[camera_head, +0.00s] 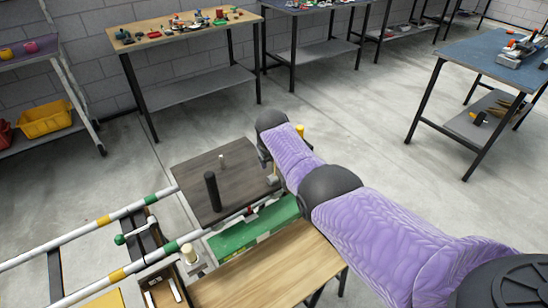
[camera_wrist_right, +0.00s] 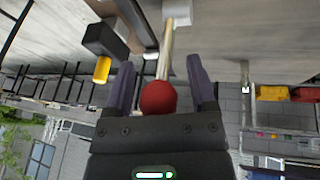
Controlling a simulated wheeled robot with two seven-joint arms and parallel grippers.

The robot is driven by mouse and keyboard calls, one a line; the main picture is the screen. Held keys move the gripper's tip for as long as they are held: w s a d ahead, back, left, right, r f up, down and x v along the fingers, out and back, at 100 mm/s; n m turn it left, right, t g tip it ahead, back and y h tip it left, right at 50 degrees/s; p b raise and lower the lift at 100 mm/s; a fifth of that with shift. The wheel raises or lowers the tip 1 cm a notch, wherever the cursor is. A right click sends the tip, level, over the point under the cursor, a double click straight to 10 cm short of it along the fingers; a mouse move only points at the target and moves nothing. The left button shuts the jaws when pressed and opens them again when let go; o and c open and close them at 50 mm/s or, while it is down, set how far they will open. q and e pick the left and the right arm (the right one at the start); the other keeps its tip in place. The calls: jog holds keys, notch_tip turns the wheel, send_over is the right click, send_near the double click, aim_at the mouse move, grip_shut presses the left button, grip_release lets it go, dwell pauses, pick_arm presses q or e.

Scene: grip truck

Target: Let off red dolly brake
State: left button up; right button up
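In the right wrist view, a red ball knob (camera_wrist_right: 158,98) tops a pale lever (camera_wrist_right: 165,52) that runs to a light bracket. My right gripper (camera_wrist_right: 162,90) has its two purple fingers apart, one on each side of the knob, with a visible gap on both sides. In the head view my right arm reaches over the right edge of a dark wooden platform (camera_head: 215,178); its fingers and the red knob are hidden behind the arm. My left gripper is in neither view.
A green-knobbed lever (camera_head: 119,239) stands among striped rails (camera_head: 120,214) at left. A black post (camera_head: 212,191) rises from the platform. A green panel (camera_head: 240,232) and wooden board (camera_head: 268,272) are nearer. A workbench (camera_head: 185,32) stands behind; open floor lies to the right.

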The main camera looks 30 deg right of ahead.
jog(key=p+v, duration=0.9)
jog(key=v, duration=0.1)
dwell(0.3)
